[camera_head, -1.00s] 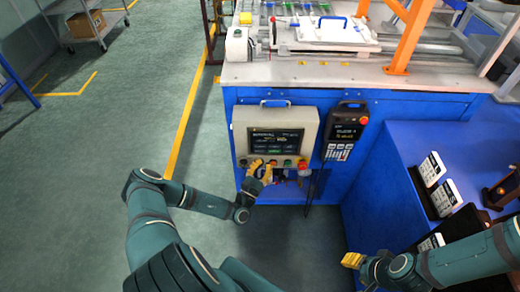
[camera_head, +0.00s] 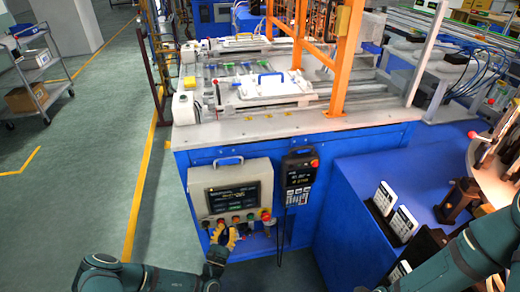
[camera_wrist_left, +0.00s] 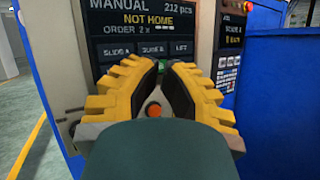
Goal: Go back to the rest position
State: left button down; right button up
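My left gripper (camera_head: 224,237) has yellow fingers and is at the row of buttons under the control panel's screen (camera_head: 233,198). In the left wrist view my left gripper (camera_wrist_left: 158,66) has its tips leaning toward each other with a narrow gap between them. A red-orange button (camera_wrist_left: 154,110) shows in that gap, and nothing is held. Whether the tips touch the panel I cannot tell. The control panel screen (camera_wrist_left: 146,22) reads "MANUAL", "NOT HOME", with "SLIDE A", "SLIDE B" and "LIFT" below. My right arm shows at the lower right of the head view; its gripper is out of view.
A handheld pendant (camera_head: 298,172) hangs right of the panel on the blue machine. A white plate with a blue handle (camera_head: 271,88) lies on the machine top. A blue bench (camera_head: 348,205) with several small displays stands to the right. Open floor (camera_head: 80,185) lies to the left.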

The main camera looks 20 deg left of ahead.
pick_arm(q)
jog(key=s+d+r+m+g+h, duration=0.2)
jog(key=d+m+g+h, duration=0.35)
jog(key=d+h, duration=0.3)
jog(key=s+d+r+m+g+h, duration=0.15)
jog(key=d+m+g+h, duration=0.25)
jog(key=d+m+h, duration=0.5)
jog(key=s+d+f+m+g, duration=0.1)
jog(key=s+d+m+g, duration=0.4)
jog(key=s+d+g, duration=0.4)
jog(key=s+a+f+m+g+y, duration=0.2)
jog(key=s+f+m+g+y, duration=0.1)
jog(key=s+m+g+y, duration=0.45)
jog(key=w+a+r+m+t+y, duration=0.3)
jog(key=a+r+m+t+y, duration=0.1)
jog(key=m+t+y, duration=0.1)
jog(key=shift+a+y, duration=0.3)
jog(key=shift+a, duration=0.1)
